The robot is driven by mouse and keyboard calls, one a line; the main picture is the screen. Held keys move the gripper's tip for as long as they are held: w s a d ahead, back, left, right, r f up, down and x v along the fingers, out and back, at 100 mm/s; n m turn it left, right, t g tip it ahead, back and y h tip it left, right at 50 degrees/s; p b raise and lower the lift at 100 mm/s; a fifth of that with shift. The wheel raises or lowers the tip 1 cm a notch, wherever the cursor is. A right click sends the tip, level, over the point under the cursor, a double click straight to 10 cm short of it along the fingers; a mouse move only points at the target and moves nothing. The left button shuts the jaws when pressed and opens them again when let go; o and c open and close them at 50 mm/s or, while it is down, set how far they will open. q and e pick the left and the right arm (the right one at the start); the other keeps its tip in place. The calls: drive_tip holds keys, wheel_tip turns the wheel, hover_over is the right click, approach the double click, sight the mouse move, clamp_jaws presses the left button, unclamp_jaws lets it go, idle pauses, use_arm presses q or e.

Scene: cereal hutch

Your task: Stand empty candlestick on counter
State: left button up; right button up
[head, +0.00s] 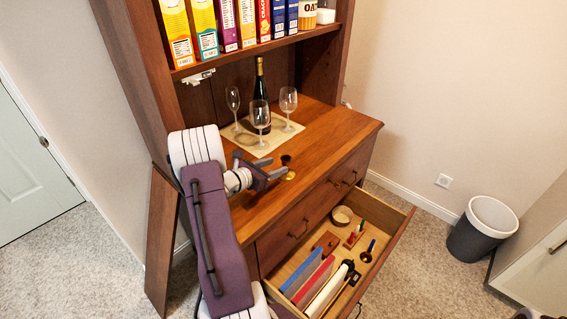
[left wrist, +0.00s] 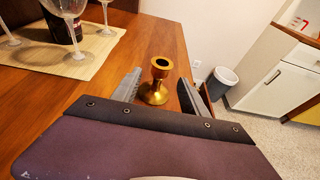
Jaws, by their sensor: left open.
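A brass candlestick (left wrist: 155,92) with an empty cup stands upright on the wooden counter (left wrist: 40,75). In the head view the candlestick (head: 288,175) is near the counter's front edge, just beyond my left gripper's fingertips. My left gripper (head: 270,172) is open and empty, reaching low over the counter. In the left wrist view, its fingers (left wrist: 158,88) appear on either side of the candlestick, with gaps on both sides. The candlestick's lower base is partly covered by my gripper body there. My right gripper is not in view.
Three wine glasses (head: 260,118) and a dark bottle (head: 260,90) stand on a beige mat (head: 245,145) behind. An open drawer (head: 395,238) below holds books, candles and small items. Cereal boxes (head: 202,25) fill the shelf above. The counter right of the candlestick is clear.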

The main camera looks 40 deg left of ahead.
use_arm(q)
drive_tip(key=v, duration=0.6)
drive_tip(key=d+m+h, duration=0.1)
drive_tip(key=d, duration=0.2)
drive_tip(key=d+m+g+h, duration=0.1)
drive_tip(key=d, duration=0.1)
drive_tip(key=w+d+f+m+g+h, duration=0.1)
drive_tip(key=d+m, duration=0.1)
drive_tip(key=d, duration=0.1)
drive_tip(key=shift+d, duration=0.35)
drive_tip(key=s+d+f+m+g+h, duration=0.2)
drive_tip(key=s+d+m+g, duration=0.15)
drive_tip(key=d+m, duration=0.35)
drive_tip(key=s+d+f+m+g+h, duration=0.1)
drive_tip(key=s+d+f+m+g, duration=0.3)
drive_tip(key=d, duration=0.6)
drive_tip(key=s+d+r+m+g+y, duration=0.1)
drive_tip(key=s+m+g+y, duration=0.1)
drive_tip(key=m, duration=0.8)
drive_tip(key=s+d+m+g+y, duration=0.2)
drive_tip(key=s+m+y, duration=0.3)
drive_tip(key=m, duration=0.4)
drive_tip(key=shift+r+m, duration=0.4)
